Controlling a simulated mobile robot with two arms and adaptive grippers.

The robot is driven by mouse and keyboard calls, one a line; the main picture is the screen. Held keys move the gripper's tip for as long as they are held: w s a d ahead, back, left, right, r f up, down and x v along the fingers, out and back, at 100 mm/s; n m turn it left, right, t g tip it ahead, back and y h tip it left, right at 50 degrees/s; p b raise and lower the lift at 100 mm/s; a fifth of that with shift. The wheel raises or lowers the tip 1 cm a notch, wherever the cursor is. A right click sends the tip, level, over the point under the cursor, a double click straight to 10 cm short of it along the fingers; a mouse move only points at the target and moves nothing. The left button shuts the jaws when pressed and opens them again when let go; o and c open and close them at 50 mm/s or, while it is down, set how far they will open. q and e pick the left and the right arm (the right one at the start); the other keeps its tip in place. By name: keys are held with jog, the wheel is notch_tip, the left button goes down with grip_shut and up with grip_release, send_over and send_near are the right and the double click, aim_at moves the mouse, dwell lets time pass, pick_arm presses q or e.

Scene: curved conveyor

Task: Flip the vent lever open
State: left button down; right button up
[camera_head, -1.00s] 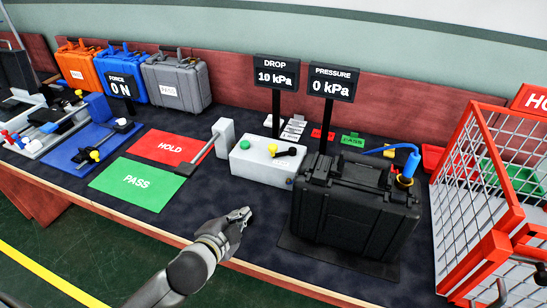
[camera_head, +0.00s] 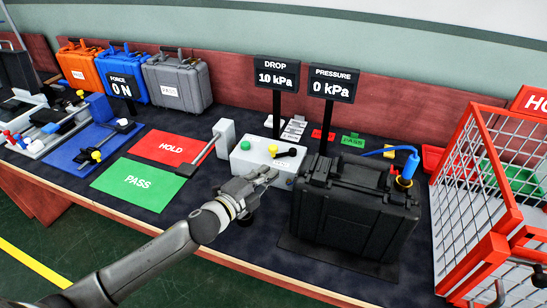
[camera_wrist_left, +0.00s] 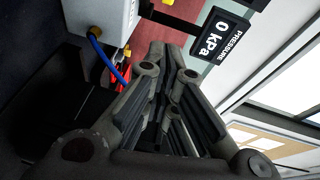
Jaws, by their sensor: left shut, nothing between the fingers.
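A white control box (camera_head: 243,163) stands on the bench. On its top are a green button (camera_head: 245,145), a yellow knob (camera_head: 272,149) and a small black lever (camera_head: 289,153) beside the knob; the lever appears to lie flat to the right. Which of these is the vent lever is not labelled. My left gripper (camera_head: 271,176) is shut and empty, at the box's front right side, just below the lever in the picture. In the left wrist view, the gripper's fingers (camera_wrist_left: 170,100) point toward the pressure display, with the white box (camera_wrist_left: 100,18) at upper left. My right gripper is not seen.
A black case (camera_head: 345,215) stands close to the right of my left gripper, with a blue fitting (camera_head: 410,165) on top. Drop (camera_head: 276,72) and pressure (camera_head: 333,82) displays stand behind, reading 10 and 0 kPa. A red cage (camera_head: 490,205) is at the right.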

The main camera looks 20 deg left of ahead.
pick_arm(q)
jog(key=w+f, duration=0.1)
jog(key=w, duration=0.6)
jog(key=shift+w+a+p, duration=0.2)
jog(key=shift+w+p, duration=0.1)
jog(key=shift+p, duration=0.05)
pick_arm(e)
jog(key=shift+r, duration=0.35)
pick_arm(q)
jog(key=shift+a, duration=0.15)
